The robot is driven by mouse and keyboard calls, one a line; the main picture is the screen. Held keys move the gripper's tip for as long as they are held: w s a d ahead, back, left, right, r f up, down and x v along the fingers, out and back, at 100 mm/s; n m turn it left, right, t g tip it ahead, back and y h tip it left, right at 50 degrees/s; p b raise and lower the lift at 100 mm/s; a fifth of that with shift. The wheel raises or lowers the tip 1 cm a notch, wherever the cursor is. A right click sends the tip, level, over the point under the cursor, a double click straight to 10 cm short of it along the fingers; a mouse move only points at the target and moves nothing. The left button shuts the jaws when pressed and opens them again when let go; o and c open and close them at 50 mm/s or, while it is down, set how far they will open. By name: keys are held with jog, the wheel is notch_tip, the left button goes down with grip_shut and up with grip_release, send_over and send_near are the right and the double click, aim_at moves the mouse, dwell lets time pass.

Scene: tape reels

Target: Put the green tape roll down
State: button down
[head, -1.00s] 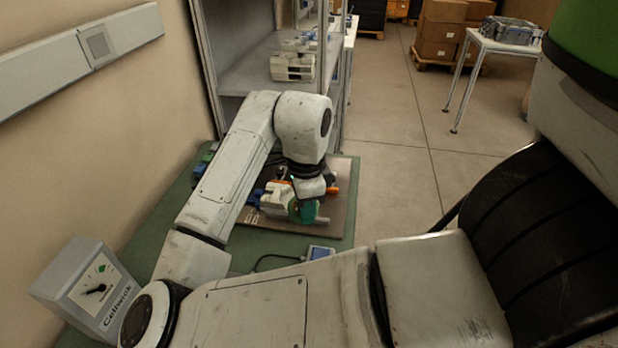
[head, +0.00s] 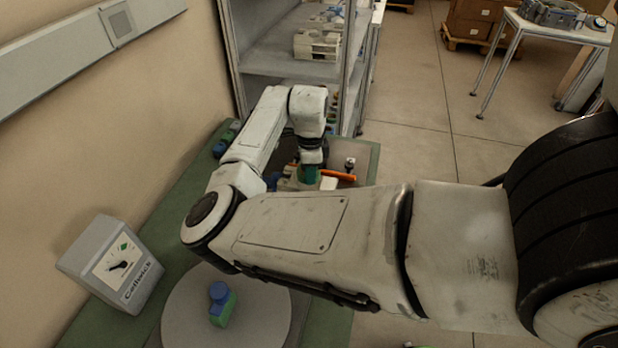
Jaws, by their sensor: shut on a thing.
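My gripper (head: 312,168) points down at the far part of the green bench, at the end of my bent arm. It is shut on the green tape roll (head: 308,175), a small teal-green piece showing just under it. Most of the roll is hidden by the gripper and arm, and I cannot tell whether it touches what lies below. Pale parts and an orange bar (head: 338,175) are close beside it.
A shallow grey tray or box (head: 366,157) is just right of the gripper. A round grey disc (head: 185,325) in front bears a green and blue object (head: 220,304). A metal shelf (head: 270,62) is behind the bench (head: 180,205).

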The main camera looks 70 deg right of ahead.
jog(key=shift+w+d+f, duration=0.2)
jog(key=shift+d+f, duration=0.05)
jog(key=shift+f, duration=0.2)
jog(key=shift+d+f, duration=0.1)
jog(key=shift+f, duration=1.6)
jog(key=shift+f, duration=0.3)
jog(key=c, duration=1)
grip_release()
jog(key=shift+c, duration=0.2)
jog(key=shift+r, duration=0.1)
notch_tip(320, 180, up, 12)
jog(key=b, duration=0.1)
jog(key=shift+r, duration=0.25)
